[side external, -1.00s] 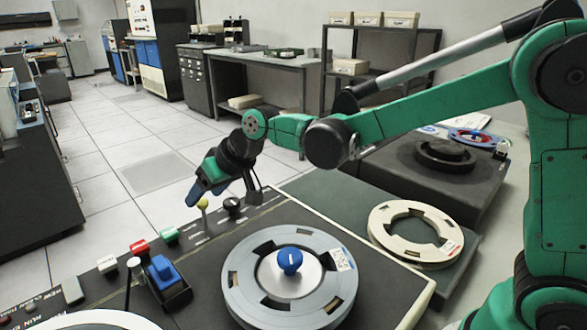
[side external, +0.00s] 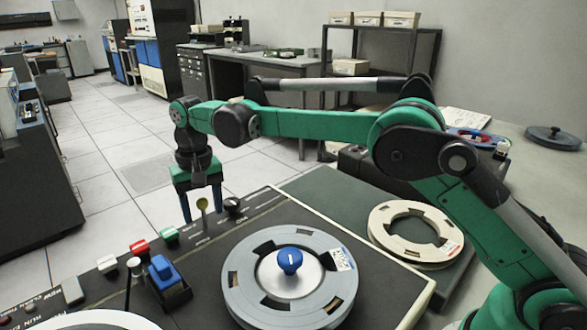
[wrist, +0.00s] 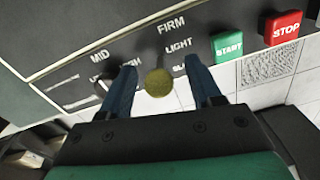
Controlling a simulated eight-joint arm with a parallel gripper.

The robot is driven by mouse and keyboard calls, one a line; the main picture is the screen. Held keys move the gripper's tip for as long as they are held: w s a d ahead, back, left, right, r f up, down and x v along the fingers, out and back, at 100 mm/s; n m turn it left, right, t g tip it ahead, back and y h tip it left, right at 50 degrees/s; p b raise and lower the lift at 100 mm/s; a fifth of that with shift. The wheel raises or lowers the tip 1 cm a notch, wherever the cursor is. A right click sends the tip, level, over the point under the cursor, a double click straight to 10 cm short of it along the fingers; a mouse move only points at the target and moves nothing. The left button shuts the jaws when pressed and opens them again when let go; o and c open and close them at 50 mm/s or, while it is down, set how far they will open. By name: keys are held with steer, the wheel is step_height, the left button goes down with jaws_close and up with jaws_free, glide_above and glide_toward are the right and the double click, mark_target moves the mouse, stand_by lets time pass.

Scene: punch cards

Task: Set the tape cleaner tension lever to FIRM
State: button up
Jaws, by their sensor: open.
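The tension lever shows as a small yellow ball knob (side external: 202,204) at the far edge of the dark console, and in the wrist view (wrist: 158,82). My gripper (side external: 201,212) points down over it. In the wrist view my gripper (wrist: 161,68) is open, one blue finger on each side of the knob, with a gap on both sides. The labels FIRM (wrist: 171,25), LIGHT (wrist: 178,45) and a partly hidden SLA... (wrist: 182,68) are printed beside it. The lever's shaft is hidden under the knob, so its exact setting cannot be told.
A black knob (side external: 233,207) stands close to the right. The green START button (side external: 169,235) and red STOP button (side external: 140,248) lie to the left. A blue switch (side external: 163,270) and a grey tape reel (side external: 240,285) with a blue hub knob (side external: 289,261) are nearer the camera.

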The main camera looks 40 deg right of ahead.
mark_target(205, 205)
steer(key=shift+f, duration=0.65)
jaws_close()
steer(key=shift+s+t, duration=0.2)
steer(key=shift+t, duration=0.5)
steer(key=shift+s+t, duration=0.2)
steer(key=shift+t, duration=0.5)
steer(key=shift+f, duration=0.1)
jaws_free()
steer(key=shift+v, duration=2.85)
